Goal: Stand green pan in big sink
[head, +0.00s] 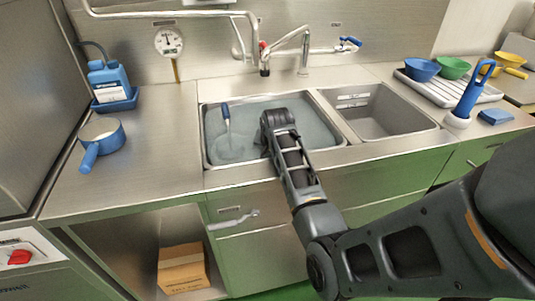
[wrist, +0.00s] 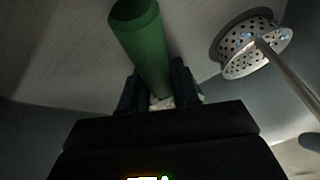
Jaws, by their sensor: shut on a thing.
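My gripper (wrist: 158,88) is shut on a green handle (wrist: 140,40), which I take to be the green pan's; it shows between the two dark fingers in the wrist view. The pan's body is hidden behind the gripper, apart from perhaps a sliver of green beside the right finger. In the head view the end of my arm (head: 280,122) reaches down into the right part of the big sink (head: 203,140), which holds greyish water. The fingers and the green pan are hidden there, so I cannot tell how the pan is tilted or whether it touches the bottom.
A perforated metal skimmer (wrist: 255,48) is close to the right of the handle; its blue grip (head: 226,112) stands up in the sink's left part. The tap (head: 292,37) overhangs behind. The small sink (head: 378,112) looks empty. A blue pan (head: 102,134) sits on the left counter.

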